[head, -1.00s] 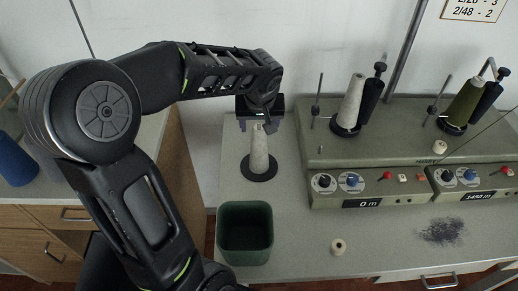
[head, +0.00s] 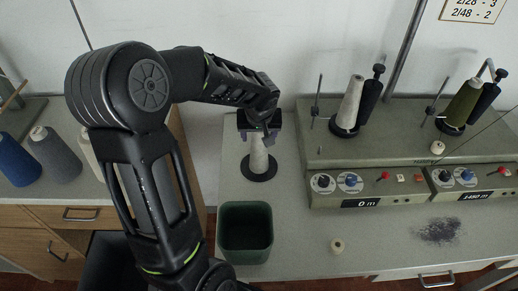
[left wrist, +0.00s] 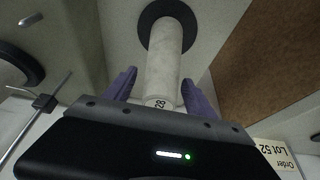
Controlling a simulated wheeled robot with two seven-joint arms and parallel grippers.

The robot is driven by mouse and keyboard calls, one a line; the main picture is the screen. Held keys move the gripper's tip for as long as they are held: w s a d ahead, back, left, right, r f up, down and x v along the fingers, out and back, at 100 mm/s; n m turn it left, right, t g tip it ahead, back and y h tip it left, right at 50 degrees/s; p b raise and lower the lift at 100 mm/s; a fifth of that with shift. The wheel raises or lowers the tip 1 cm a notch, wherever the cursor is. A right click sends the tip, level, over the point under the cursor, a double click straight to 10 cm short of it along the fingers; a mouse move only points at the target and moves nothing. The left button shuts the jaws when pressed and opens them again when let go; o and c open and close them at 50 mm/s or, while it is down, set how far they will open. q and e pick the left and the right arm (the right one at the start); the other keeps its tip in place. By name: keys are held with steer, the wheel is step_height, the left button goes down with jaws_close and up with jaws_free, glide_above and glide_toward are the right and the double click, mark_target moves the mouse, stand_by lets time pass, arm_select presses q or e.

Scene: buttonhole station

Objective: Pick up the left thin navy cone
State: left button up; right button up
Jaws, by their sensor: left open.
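A pale grey-white cone (head: 258,158) stands upright on a round black base on the bench below my left gripper (head: 257,132). The left wrist view shows the same cone (left wrist: 165,65), with a printed "28" at its tip. My left gripper (left wrist: 160,90) is open, with one purple finger on each side of the cone's tip. Gaps show between the fingers and the cone. A blue cone (head: 16,160) stands at the far left. I see no cone that is clearly thin and navy. My right gripper is not in view.
A grey cone (head: 54,154) stands beside the blue one, and a cream cone is partly behind my arm. A dark green bin (head: 245,246) is in front. The winding machine (head: 400,140) fills the right. A small spool (head: 337,246) lies on the bench.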

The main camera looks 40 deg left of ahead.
arm_select(q)
steer(key=shift+c, duration=0.3)
jaws_close()
stand_by(0.7)
